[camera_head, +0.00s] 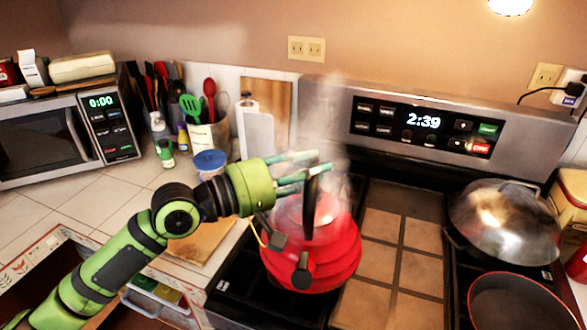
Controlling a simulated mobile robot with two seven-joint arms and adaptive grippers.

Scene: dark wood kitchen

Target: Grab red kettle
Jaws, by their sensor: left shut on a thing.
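The red kettle (326,254) stands on the left part of the stove, with a dark upright handle (312,204) and steam around its top. My left arm reaches in from the lower left. My left gripper (312,172) is at the top of the handle and shut on it. The fingers cover part of the handle's upper end, and steam blurs the area. The kettle appears upright and level; whether its base touches the stove cannot be told. My right gripper is not in view.
A covered wok (503,228) and a red pan (520,302) sit on the stove's right side. Behind is the control panel (425,123). Left are a microwave (70,138), utensil holders (205,140) and a blue-lidded jar (210,163). The tiled stove middle (385,262) is clear.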

